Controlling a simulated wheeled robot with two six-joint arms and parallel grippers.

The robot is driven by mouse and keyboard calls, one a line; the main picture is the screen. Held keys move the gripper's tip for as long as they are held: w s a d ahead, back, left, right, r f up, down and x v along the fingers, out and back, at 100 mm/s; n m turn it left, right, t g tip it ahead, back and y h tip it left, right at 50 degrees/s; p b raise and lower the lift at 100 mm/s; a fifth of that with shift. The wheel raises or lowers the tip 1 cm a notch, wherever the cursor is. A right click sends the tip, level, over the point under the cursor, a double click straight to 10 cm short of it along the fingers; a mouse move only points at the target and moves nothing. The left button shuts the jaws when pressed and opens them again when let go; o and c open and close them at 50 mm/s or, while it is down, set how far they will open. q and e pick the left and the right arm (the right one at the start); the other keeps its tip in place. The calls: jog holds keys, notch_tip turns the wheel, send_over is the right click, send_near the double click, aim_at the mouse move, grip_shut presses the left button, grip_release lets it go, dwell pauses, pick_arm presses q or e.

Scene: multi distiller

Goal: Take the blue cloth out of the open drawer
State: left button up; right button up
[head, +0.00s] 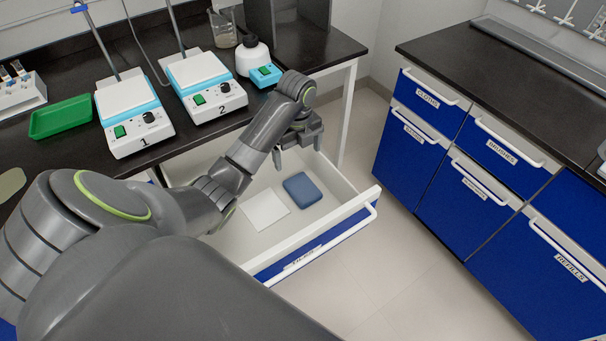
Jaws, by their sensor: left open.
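The blue cloth (302,190) is a folded, thick-looking square lying flat in the open drawer (345,190). A white folded cloth or sheet (265,210) lies to its left in the same drawer. My left gripper (298,159) is above the drawer, over its back part, just behind and above the blue cloth. Its fingers point down, spread apart, with nothing between them. My right gripper is not in view.
The drawer front has a white handle (371,212). Above and behind is a black bench with two hotplates (206,85), a green tray (60,117), a white bottle (252,56) and a beaker (222,28). Blue cabinets (445,140) stand right, with clear floor (385,260) between.

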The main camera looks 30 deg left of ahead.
pick_arm(q)
jog(key=b, duration=0.6)
send_over(302, 187)
jog(key=f, duration=0.6)
jog(key=shift+s+a+f, duration=0.25)
jog(key=shift+a, duration=0.05)
jog(key=shift+f, duration=0.4)
notch_tip(302, 187, down, 2)
jog(key=shift+f+b, duration=0.1)
jog(key=shift+b, duration=0.55)
jog(key=shift+w+d+f+b, duration=0.15)
jog(key=shift+d+f+b, duration=0.05)
jog(key=shift+f, duration=1.1)
jog(key=shift+w+d+f+b, duration=0.1)
jog(key=shift+d+f+b, duration=0.1)
jog(key=shift+f, duration=1.1)
jog(key=c, duration=1.1)
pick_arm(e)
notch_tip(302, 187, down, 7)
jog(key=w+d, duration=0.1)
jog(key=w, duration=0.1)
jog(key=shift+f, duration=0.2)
